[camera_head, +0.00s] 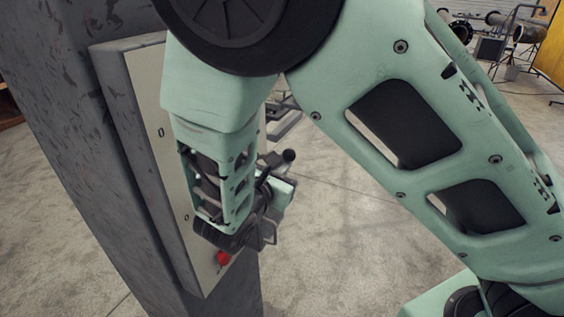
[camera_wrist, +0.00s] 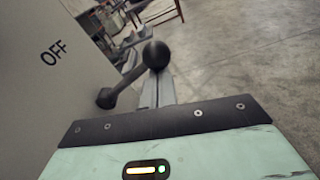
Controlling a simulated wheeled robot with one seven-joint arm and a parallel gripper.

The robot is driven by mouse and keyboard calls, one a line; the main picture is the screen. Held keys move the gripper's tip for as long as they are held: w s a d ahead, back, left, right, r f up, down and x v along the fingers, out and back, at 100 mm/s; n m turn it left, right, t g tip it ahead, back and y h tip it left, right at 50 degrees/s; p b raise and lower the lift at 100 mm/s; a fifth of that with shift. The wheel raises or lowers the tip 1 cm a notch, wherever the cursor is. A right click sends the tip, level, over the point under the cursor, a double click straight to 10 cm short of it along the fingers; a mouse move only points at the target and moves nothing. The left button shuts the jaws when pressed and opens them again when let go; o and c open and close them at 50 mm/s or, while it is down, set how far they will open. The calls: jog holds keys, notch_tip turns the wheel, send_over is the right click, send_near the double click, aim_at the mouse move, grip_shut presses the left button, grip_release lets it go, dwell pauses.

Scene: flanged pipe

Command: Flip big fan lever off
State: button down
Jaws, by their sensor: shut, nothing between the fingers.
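The fan lever (camera_wrist: 128,79) is a dark rod with a round black knob (camera_wrist: 155,54), sticking out from the panel in the wrist view. The word OFF is printed on the panel (camera_wrist: 60,95) to the left of the lever. In the head view the black knob (camera_head: 289,155) shows just beyond my gripper, and my arm hides most of the lever. My gripper (camera_wrist: 157,88) is shut and empty, its grey fingers close to the knob. I cannot tell whether they touch it.
The grey panel box (camera_head: 150,150) is fixed to a scuffed metal column (camera_head: 75,120). A red knob (camera_head: 223,257) sits low on the panel, under my wrist. The concrete floor (camera_head: 345,230) to the right is clear. Pipes and stands (camera_head: 490,35) are far back.

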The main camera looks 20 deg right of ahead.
jog(key=shift+r+n+p, duration=0.3)
jog(key=shift+r+p, duration=0.15)
jog(key=shift+r, duration=0.15)
jog(key=shift+w+a+r, duration=0.1)
jog(key=shift+w+r, duration=0.05)
jog(key=shift+r, duration=0.05)
jog(key=shift+a, duration=0.1)
